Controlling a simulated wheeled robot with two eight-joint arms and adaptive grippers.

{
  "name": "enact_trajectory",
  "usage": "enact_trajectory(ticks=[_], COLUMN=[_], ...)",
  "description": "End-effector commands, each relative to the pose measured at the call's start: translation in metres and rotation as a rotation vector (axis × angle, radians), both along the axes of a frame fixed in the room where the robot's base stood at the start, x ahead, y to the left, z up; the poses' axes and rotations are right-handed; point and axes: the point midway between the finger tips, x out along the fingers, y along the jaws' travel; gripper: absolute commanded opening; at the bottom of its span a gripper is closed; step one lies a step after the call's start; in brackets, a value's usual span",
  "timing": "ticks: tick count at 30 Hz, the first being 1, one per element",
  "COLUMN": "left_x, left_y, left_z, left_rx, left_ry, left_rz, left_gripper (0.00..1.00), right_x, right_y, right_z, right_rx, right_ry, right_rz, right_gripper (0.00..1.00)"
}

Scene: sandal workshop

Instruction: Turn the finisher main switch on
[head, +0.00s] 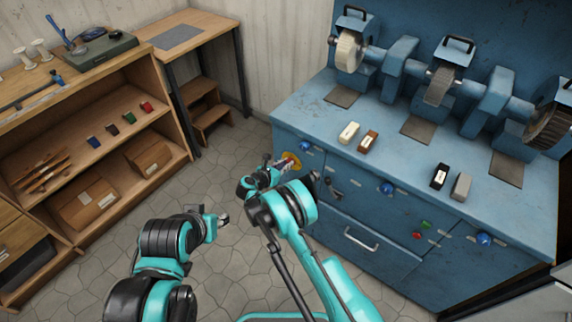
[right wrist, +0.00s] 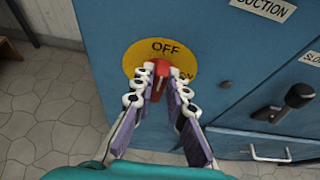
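The finisher main switch is a red knob (right wrist: 159,80) on a round yellow plate (right wrist: 133,58) on the blue cabinet's side. The plate reads OFF at the top and a partly covered ON at the right. The knob stands near upright, its top towards OFF. My right gripper (right wrist: 160,72) has its fingertips on both sides of the knob and looks closed on it. In the head view my right gripper (head: 287,164) is at the yellow plate, covering much of it. My left gripper (head: 222,218) hangs over the floor, away from the switch; its opening is unclear.
The blue finisher cabinet (head: 362,238) carries wheels, brushes and small blocks on top. A black lever (right wrist: 286,103) and a SUCTION label (right wrist: 264,8) are right of the switch. A wooden shelf (head: 100,140) stands at the left. The tiled floor (head: 215,170) between is clear.

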Motion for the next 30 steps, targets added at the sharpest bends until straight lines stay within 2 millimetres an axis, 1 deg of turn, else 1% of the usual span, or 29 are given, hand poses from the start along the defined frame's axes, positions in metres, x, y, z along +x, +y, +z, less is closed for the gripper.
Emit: enact_trajectory(ticks=[5, 11, 30], left_x=[0.0, 0.0, 0.0], left_y=[0.0, 0.0, 0.0], left_z=[0.0, 0.0, 0.0], left_rx=[0.0, 0.0, 0.0], left_ry=[0.0, 0.0, 0.0], left_rz=[0.0, 0.0, 0.0], left_gripper=[0.4, 0.4, 0.4], right_x=[-0.0001, -0.0013, -0.0064], right_y=[-0.0003, -0.0016, -0.0086], right_z=[0.0001, 0.0003, -0.0029], right_rx=[0.009, 0.063, 0.417], right_ry=[-0.006, -0.046, -0.303], right_rz=[0.0, 0.0, 0.0], right_gripper=[0.0, 0.0, 0.0])
